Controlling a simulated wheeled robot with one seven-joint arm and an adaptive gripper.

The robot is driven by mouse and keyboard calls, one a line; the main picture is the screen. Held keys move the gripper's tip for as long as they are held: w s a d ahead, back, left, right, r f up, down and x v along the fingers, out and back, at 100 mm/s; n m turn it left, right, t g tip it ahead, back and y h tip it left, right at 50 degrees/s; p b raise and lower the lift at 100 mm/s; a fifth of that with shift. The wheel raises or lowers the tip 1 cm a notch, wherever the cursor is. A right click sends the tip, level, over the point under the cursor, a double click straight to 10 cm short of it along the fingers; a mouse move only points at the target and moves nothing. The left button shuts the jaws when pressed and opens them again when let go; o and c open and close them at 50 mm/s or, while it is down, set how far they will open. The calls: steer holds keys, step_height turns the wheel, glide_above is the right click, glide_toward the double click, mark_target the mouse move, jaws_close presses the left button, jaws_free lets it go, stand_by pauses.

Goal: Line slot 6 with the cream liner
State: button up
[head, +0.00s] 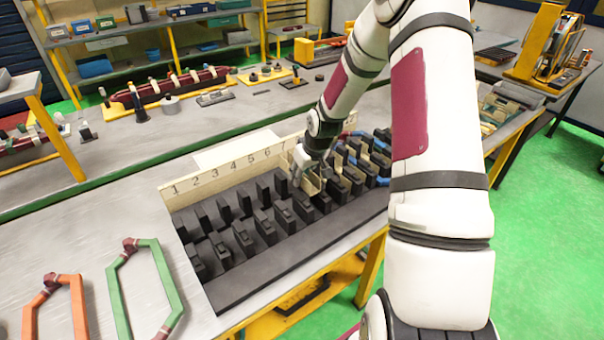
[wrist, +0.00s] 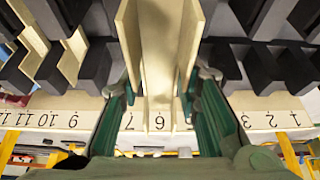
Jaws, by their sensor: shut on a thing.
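The slotted dark block (head: 265,272) stands on the table with a cream number strip (head: 228,178) along its back. My gripper (head: 306,172) is over the block, near the 6 end of the visible numbers. It is shut on the cream liner (head: 312,186), a folded channel with upright walls. In the wrist view the liner (wrist: 160,50) stands between the two green fingers (wrist: 160,95), in front of the numbers around 6. The dark teeth (wrist: 225,62) lie on both sides. How deep the liner sits in the slot is hidden.
Other cream liners (wrist: 72,55) sit in slots on the left in the wrist view. Blue coil parts (head: 380,178) lie at the block's far right end. Green (head: 165,275) and orange (head: 77,305) coil frames lie at the front left. The bench behind holds small tools.

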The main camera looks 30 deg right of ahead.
steer(key=shift+s+f, duration=0.1)
steer(key=shift+f, duration=1.2)
steer(key=o, duration=0.9)
steer(key=shift+o, duration=0.2)
steer(key=shift+s+a+f, duration=0.1)
steer(key=shift+r, duration=0.25)
steer(key=shift+r, duration=0.7)
